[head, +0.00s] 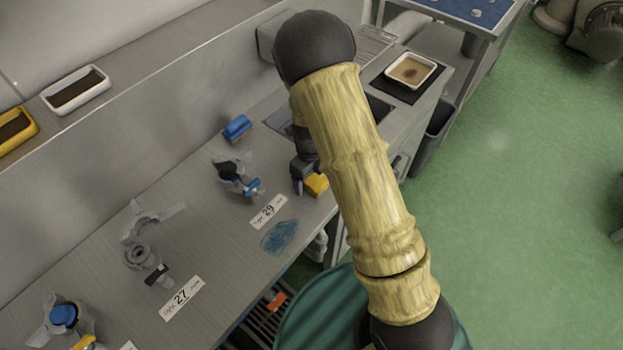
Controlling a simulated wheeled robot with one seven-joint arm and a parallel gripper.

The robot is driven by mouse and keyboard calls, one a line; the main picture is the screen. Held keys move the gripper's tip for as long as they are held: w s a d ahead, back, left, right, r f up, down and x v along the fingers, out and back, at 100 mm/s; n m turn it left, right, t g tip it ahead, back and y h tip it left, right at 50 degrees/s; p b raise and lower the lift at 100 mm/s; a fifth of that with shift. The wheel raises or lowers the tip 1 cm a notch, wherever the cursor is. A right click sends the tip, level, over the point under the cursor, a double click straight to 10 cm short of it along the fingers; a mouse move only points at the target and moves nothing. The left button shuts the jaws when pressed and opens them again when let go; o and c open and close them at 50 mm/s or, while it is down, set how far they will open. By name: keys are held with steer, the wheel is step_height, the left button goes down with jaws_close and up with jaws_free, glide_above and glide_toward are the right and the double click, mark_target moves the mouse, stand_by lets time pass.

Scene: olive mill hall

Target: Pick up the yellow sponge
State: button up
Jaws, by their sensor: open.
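The yellow sponge (318,184) lies on the grey metal counter (200,225), close to its front edge. My gripper (304,181) is down at the sponge, just to its left and partly over it in the picture. One finger shows at the sponge's left side, and the other is hidden. The jaws are open. My arm covers the area to the right of the sponge, so I cannot tell whether the sponge lies between the fingers.
A blue brush or sponge (237,127) lies behind. Metal fittings (237,174), a paper label (269,211) and a blue wet patch (279,236) are on the counter to the left. A white tray (411,70) sits on a dark mat at the far end. Green floor is open at right.

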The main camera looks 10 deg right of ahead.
stand_by(0.3)
steer(key=c, duration=1.1)
steer(key=shift+o, duration=0.2)
step_height(320, 180, up, 10)
